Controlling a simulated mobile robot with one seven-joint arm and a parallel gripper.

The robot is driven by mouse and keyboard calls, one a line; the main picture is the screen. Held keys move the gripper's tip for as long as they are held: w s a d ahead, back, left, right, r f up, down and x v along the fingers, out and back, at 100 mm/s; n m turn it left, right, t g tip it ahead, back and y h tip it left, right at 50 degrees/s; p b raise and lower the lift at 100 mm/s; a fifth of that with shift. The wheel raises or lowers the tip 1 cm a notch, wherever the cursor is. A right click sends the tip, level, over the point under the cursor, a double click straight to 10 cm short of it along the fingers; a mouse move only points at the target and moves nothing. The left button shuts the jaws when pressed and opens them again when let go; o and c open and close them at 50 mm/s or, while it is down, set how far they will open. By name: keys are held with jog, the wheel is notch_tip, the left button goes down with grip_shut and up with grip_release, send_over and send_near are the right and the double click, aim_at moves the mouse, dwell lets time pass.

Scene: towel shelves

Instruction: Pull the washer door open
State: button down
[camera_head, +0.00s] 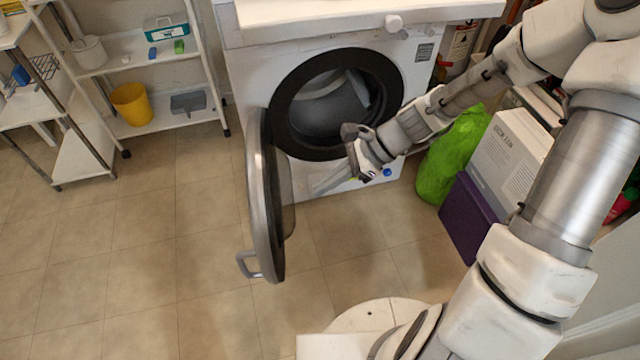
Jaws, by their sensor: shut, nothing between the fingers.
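The white washer (250,70) stands at the back centre, with a dark round opening (335,105) in its front. Its round door (263,200) is swung wide open to the left and is seen nearly edge-on. The door handle (248,264) sticks out at the lower outer edge. My gripper (318,190) is shut and empty. In the picture it lies in front of the washer's lower front, to the right of the door and apart from the handle. Whether it touches the door's inner side cannot be told.
A white shelf rack (150,45) at the upper left holds a yellow bucket (131,103) and small items. A green bag (450,155), a purple box (467,218) and a white box (510,160) stand right of the washer. The tiled floor (130,240) at the left is clear.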

aim_at(271, 211)
jog(key=shift+s+a+f+b, duration=0.15)
jog(key=shift+a+f+b, duration=0.6)
jog(key=shift+a, duration=0.75)
jog(key=shift+s+a+f+b, duration=0.1)
jog(key=shift+a+f+b, duration=0.4)
jog(key=shift+a+f, duration=0.7)
jog(key=shift+s+a+f+b, duration=0.15)
jog(key=shift+a+f+b, duration=0.45)
jog(key=shift+a, duration=1.2)
